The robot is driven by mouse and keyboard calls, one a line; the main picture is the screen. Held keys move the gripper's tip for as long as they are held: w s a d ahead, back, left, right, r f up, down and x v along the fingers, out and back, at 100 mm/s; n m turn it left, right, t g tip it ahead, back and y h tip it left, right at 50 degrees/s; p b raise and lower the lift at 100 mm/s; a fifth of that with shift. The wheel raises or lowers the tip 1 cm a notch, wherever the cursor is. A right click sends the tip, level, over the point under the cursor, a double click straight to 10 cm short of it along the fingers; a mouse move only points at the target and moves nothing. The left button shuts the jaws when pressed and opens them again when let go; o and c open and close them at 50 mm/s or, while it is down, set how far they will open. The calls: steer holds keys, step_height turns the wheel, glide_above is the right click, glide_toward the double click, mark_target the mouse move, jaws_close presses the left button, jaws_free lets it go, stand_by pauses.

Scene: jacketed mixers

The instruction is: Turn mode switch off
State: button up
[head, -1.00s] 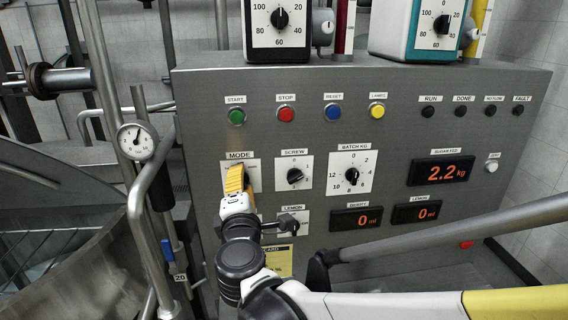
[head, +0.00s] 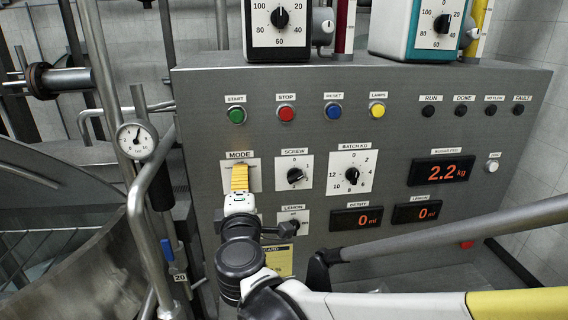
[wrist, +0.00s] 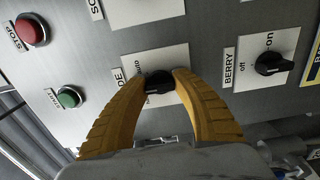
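The mode switch is a black knob (wrist: 158,84) on a white plate (head: 255,175) labelled MODE, on the left of the grey panel. My gripper (wrist: 160,76) has its two yellow fingers on either side of the knob, and the tips appear to touch it. In the head view my gripper (head: 240,170) covers the knob and much of its plate. In the wrist view the knob's pointer and most of the plate's lettering are hard to read, partly behind the fingers.
The screw knob (head: 295,175) is close to the right of the mode plate. The berry switch (wrist: 272,66) is beside my right finger in the wrist view. Green start (head: 237,115) and red stop (head: 286,113) buttons are above. A pipe with a gauge (head: 137,140) stands to the left.

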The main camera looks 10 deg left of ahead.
steer(key=o, duration=0.4)
steer(key=shift+o, duration=0.2)
steer(key=shift+s, duration=0.1)
steer(key=v, duration=1.1)
steer(key=shift+s+d, duration=0.2)
steer(key=shift+s, duration=0.2)
